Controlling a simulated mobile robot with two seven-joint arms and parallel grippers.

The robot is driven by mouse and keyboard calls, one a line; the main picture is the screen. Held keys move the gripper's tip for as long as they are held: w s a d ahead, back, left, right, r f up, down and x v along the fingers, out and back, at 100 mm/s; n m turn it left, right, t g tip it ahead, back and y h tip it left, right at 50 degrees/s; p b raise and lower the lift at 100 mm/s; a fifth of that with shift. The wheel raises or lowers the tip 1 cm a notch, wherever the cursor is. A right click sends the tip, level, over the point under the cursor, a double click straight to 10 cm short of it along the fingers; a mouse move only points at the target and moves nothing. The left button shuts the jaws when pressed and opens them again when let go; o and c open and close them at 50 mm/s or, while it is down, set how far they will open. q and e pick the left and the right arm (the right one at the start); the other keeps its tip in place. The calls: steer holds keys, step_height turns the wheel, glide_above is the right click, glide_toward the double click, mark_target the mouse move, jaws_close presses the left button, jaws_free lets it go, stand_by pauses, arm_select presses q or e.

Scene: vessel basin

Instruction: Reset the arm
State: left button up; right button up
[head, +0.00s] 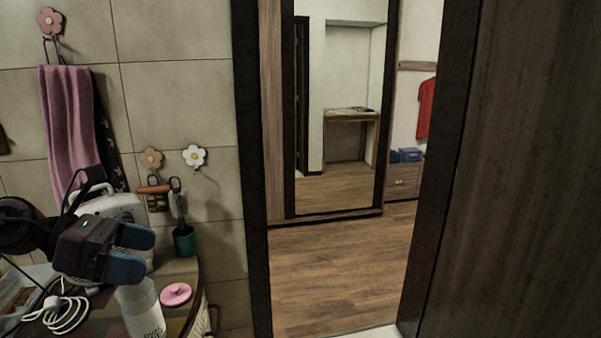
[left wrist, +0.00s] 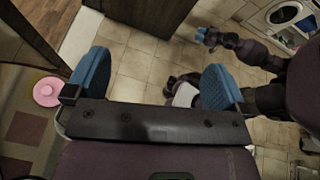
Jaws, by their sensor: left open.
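My left gripper (head: 130,253) is at the lower left of the head view, above the counter beside the tiled wall. Its two blue fingers are apart, with nothing between them. In the left wrist view its fingers (left wrist: 155,82) are spread wide over the tiled floor. A white bottle (head: 141,308) stands just below the gripper in the head view; I cannot tell the exact gap. My right gripper (left wrist: 203,36) shows small, with blue tips, near the top of the left wrist view. Its opening is too small to judge.
The counter holds a pink lid (head: 175,294), a green cup (head: 184,241) and a coiled white cable (head: 62,313). A pink towel (head: 68,120) hangs on the wall. A dark doorframe (head: 252,170) borders an open doorway with clear wooden floor (head: 335,260).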

arm_select(q)
steer(key=s+a+f+m+t+y, duration=0.25)
steer(key=f+m+t+y, duration=0.55)
steer(key=m, duration=0.9)
steer(key=s+a+f+m+t+y, duration=0.3)
steer(key=f+m+y, duration=0.5)
steer(key=m, duration=0.8)
steer(key=s+d+f+n+g+h, duration=0.25)
steer(key=s+f+n+g, duration=0.75)
steer(key=s+f, duration=0.65)
steer(key=w+f+m+t+b, duration=0.1)
steer(key=w+f+t+b, duration=0.1)
steer(key=f, duration=0.6)
steer(key=w+d+f+t+b, duration=0.1)
steer(key=w+f+t+b, duration=0.2)
steer(key=f, duration=0.6)
steer(key=t+h+b, duration=0.1)
steer(key=b, duration=0.1)
steer(key=shift+w+d+m+b, duration=0.15)
steer(key=shift+w+m+b, duration=0.15)
steer(key=shift+m+b, duration=0.1)
arm_select(e)
step_height(320, 180, down, 8)
steer(key=s, duration=0.1)
steer(key=shift+f+g, duration=0.15)
steer(key=shift+g, duration=0.25)
